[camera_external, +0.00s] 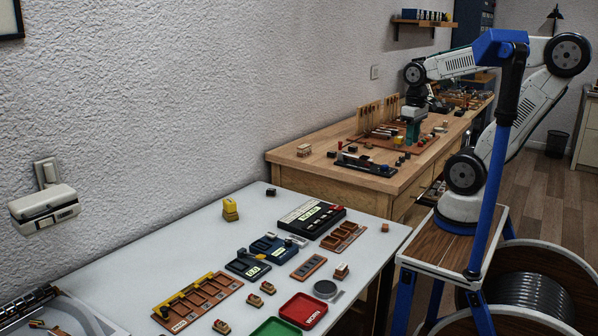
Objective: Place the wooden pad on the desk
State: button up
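My gripper (412,136) points down low over the wooden desk (350,186), above the brown board area. It is small and dark in this view, so I cannot tell whether its fingers are open or shut or hold anything. I cannot tell for sure which piece is the wooden pad. A small light wooden block (304,150) sits near the desk's left end.
The desk holds a dark tool tray (366,163), upright wooden racks (368,116) and several small parts. The white table holds a red tray (303,310), a green tray (276,328), a black device (312,219) and wooden racks. Free room shows at the desk's front left.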

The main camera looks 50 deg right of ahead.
jog(key=w+d+m+g, duration=0.1)
jog(key=w+d+m, duration=0.1)
jog(key=w+d, duration=0.55)
jog(key=m+y, duration=0.1)
jog(key=m, duration=0.1)
send_over(368, 143)
jog(key=s+a, duration=0.4)
jog(key=s, duration=0.1)
jog(key=f, duration=1.3)
jog(key=shift+w+a+f, duration=0.1)
jog(key=shift+w+a, duration=0.05)
jog(key=shift+w, duration=0.1)
jog(key=w+d, duration=0.1)
jog(key=d, duration=0.1)
jog(key=shift+w+d+f, duration=0.3)
jog(key=shift+w+f, duration=0.05)
jog(key=shift+w, duration=0.05)
jog(key=shift+t+h, duration=0.5)
jog(key=w+d+r, duration=0.2)
jog(key=w, duration=0.1)
jog(key=shift+d+r, duration=0.1)
jog(key=shift+r, duration=0.2)
jog(key=shift+n, duration=0.3)
notch_tip(368, 143, down, 8)
jog(key=shift+r, duration=0.1)
grip_shut()
